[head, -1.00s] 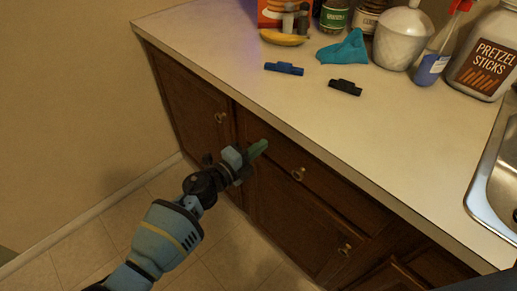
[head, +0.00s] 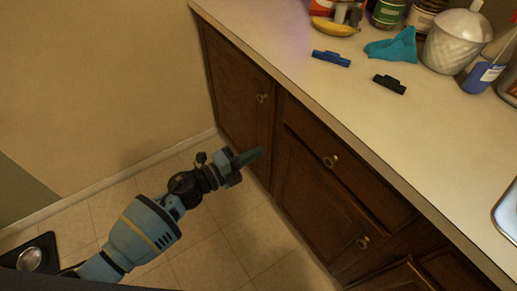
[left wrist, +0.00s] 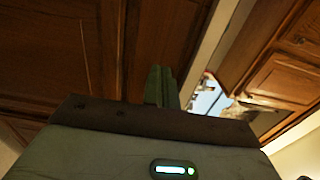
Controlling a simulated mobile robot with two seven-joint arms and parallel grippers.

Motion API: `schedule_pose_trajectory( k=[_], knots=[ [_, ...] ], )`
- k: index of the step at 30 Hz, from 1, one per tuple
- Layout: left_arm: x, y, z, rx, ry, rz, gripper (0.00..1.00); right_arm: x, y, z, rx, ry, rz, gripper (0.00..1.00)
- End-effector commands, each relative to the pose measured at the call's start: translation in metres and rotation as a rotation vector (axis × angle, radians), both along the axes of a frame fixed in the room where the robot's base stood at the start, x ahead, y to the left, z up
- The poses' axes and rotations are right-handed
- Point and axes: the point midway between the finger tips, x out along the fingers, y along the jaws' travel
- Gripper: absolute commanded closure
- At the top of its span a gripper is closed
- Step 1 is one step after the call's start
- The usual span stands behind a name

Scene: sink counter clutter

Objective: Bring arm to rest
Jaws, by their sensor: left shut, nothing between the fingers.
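My left arm comes in from the lower left in the head view. Its gripper (head: 250,157) is shut and empty, in front of the wooden cabinet doors and below the counter's edge. In the left wrist view the green fingers (left wrist: 161,86) are together with nothing between them. My right gripper is in neither view.
The cabinet (head: 305,160) with round knobs stands right of the gripper. On the counter (head: 340,90) are a blue clip (head: 331,58), a black clip (head: 389,84), a teal cloth (head: 392,46) and a banana (head: 333,27). The tiled floor (head: 230,235) beside the arm is clear.

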Motion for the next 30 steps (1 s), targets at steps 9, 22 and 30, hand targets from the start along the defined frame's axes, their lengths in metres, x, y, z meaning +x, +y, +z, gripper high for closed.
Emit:
schedule_pose_trajectory(
  k=[9, 22, 30],
  knots=[
    [-0.002, 0.0, -0.001, -0.009, 0.011, 0.006, 1.0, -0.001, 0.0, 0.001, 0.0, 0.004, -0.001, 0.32],
    [-0.082, 0.042, -0.028, -0.392, 0.457, 0.334, 1.0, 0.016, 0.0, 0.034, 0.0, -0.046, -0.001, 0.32],
    [-0.163, 0.09, -0.057, -0.639, 0.813, 0.622, 1.0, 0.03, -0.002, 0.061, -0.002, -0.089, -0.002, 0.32]
  ],
)
